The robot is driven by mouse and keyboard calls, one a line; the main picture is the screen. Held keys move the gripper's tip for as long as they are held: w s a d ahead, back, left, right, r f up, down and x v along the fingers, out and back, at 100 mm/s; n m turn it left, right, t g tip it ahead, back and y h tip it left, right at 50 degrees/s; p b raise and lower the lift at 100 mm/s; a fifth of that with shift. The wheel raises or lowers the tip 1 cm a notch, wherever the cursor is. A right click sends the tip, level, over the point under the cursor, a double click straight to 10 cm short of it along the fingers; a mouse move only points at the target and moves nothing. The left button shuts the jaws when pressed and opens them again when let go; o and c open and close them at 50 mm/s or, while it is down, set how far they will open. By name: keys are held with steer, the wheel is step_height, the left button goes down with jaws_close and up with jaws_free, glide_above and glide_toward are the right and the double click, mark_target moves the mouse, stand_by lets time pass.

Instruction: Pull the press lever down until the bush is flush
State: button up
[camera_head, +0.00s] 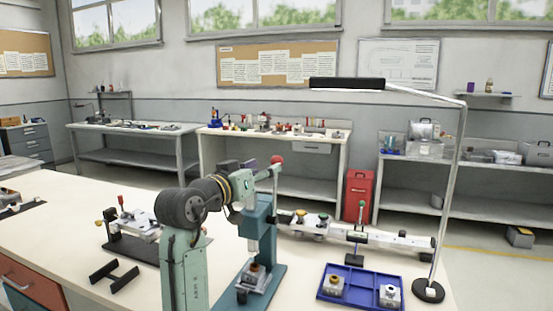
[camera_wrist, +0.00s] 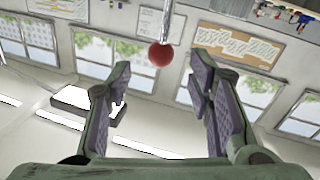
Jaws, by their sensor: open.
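The teal press (camera_head: 265,230) stands on the bench in the head view. Its lever ends in a red ball knob (camera_head: 277,160), raised above the press. A brown bush (camera_head: 256,268) sits on a grey block (camera_head: 250,281) under the press; how deep it sits cannot be told. My gripper (camera_head: 256,168) is close to the knob, left of it. In the wrist view my gripper (camera_wrist: 160,75) is open and empty. The red knob (camera_wrist: 160,54) shows in the gap between its fingers, near the tips, on a shiny rod (camera_wrist: 165,22). No contact is visible.
A blue tray (camera_head: 350,299) with metal parts lies right of the press. A lamp on a bent pole (camera_head: 451,190) stands at the bench's right. A rail fixture (camera_head: 385,240) runs behind the tray. Black fixtures (camera_head: 113,274) lie left of my arm.

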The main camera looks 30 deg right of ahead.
mark_target(277, 159)
steer(key=p+x, duration=0.2)
steer(key=x, duration=0.5)
steer(key=shift+w+d, duration=0.2)
steer(key=shift+w, duration=0.05)
steer(key=shift+c, duration=0.2)
jaws_close()
stand_by(0.4)
